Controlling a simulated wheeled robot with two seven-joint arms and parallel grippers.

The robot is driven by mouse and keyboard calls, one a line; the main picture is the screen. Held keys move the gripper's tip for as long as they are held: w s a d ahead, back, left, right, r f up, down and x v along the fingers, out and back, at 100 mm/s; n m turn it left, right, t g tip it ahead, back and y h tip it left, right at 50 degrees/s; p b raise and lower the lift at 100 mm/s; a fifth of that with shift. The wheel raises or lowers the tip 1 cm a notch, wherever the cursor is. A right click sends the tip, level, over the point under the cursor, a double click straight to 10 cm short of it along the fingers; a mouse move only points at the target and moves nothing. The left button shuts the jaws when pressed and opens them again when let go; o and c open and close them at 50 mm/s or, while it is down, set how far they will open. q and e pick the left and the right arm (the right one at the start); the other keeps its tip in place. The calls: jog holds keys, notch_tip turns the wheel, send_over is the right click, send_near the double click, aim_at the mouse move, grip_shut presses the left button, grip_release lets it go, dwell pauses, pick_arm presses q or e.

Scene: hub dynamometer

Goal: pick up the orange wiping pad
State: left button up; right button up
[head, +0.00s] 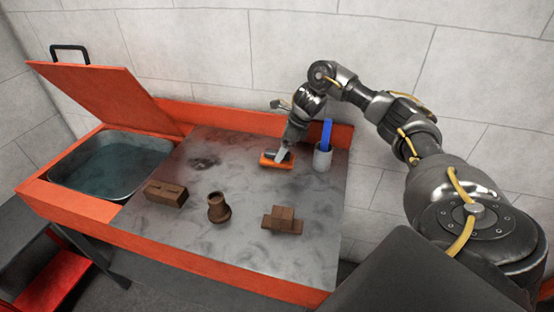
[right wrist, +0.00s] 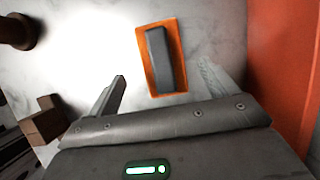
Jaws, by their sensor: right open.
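The orange wiping pad (head: 266,161) lies flat on the grey worktop at the back, left of a grey cup; a dark grey grip block runs along its top. In the right wrist view the pad (right wrist: 172,77) lies ahead of my right gripper (right wrist: 162,82), between the lines of its two fingers. My right gripper (head: 283,155) is open and above the pad in the head view, covering part of it. Nothing is between its fingers that I can see to be held. My left gripper is not in view.
A grey cup (head: 322,158) holding a blue item (head: 327,133) stands right of the pad. Brown blocks (head: 166,193), a brown pot (head: 219,208) and stacked brown blocks (head: 283,221) stand nearer the front. A water basin (head: 112,163) with a raised red lid (head: 105,92) is at left.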

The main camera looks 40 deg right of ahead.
aim_at(268, 155)
jog(key=p+x, duration=0.1)
jog(key=x, duration=0.3)
jog(key=shift+w+d+r, duration=0.1)
jog(key=shift+w, duration=0.05)
jog(key=shift+w+f+p, duration=0.15)
jog(key=shift+f+p, duration=0.15)
jog(key=shift+f, duration=0.25)
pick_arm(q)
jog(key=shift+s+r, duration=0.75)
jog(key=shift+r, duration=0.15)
pick_arm(e)
jog(key=c, duration=1.1)
